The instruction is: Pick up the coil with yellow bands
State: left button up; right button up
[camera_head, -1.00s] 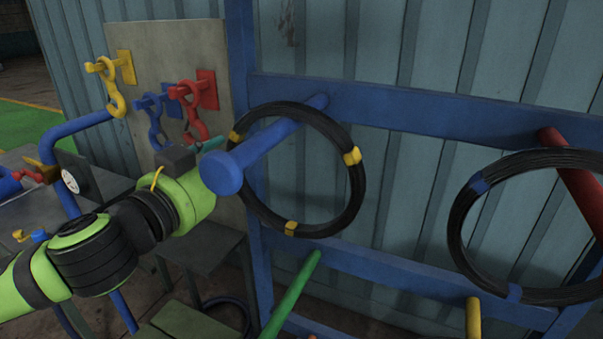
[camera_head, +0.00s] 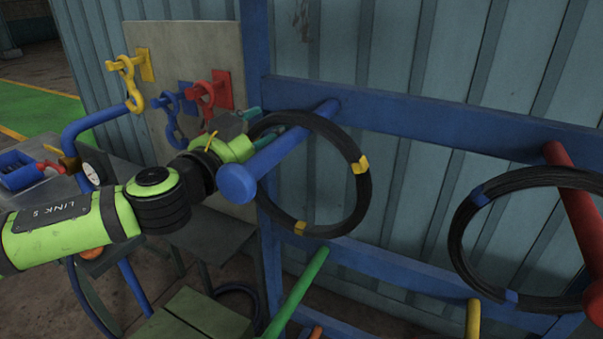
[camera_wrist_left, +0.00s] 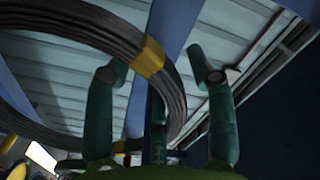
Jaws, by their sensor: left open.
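The black coil with yellow bands (camera_head: 363,195) hangs on a blue peg (camera_head: 280,150) of the blue rack. Two yellow bands show on its right and lower side. My left gripper (camera_head: 262,118) is at the coil's upper left rim, partly hidden behind my wrist and the peg. In the left wrist view, the open teal fingers of my left gripper (camera_wrist_left: 160,72) stand either side of a stretch of the coil (camera_wrist_left: 172,90), with a yellow band (camera_wrist_left: 150,57) between the tips. I cannot tell whether a finger touches it. My right gripper is out of view.
A black coil with blue bands (camera_head: 455,240) hangs on a red peg (camera_head: 578,215) at right. A green peg (camera_head: 300,290) juts out below. Yellow, blue and red hooks (camera_head: 205,100) hang on a grey board (camera_head: 185,50) left of the rack.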

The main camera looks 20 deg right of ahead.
pick_arm(q)
jog(key=shift+a, duration=0.15)
grip_shut()
jog(key=shift+r, duration=0.25)
jog(key=shift+w, duration=0.1)
jog(key=shift+r, duration=0.1)
notch_tip(320, 180, up, 9)
jog(key=shift+f+b, duration=0.1)
jog(key=shift+b, duration=0.75)
jog(key=shift+r, duration=0.45)
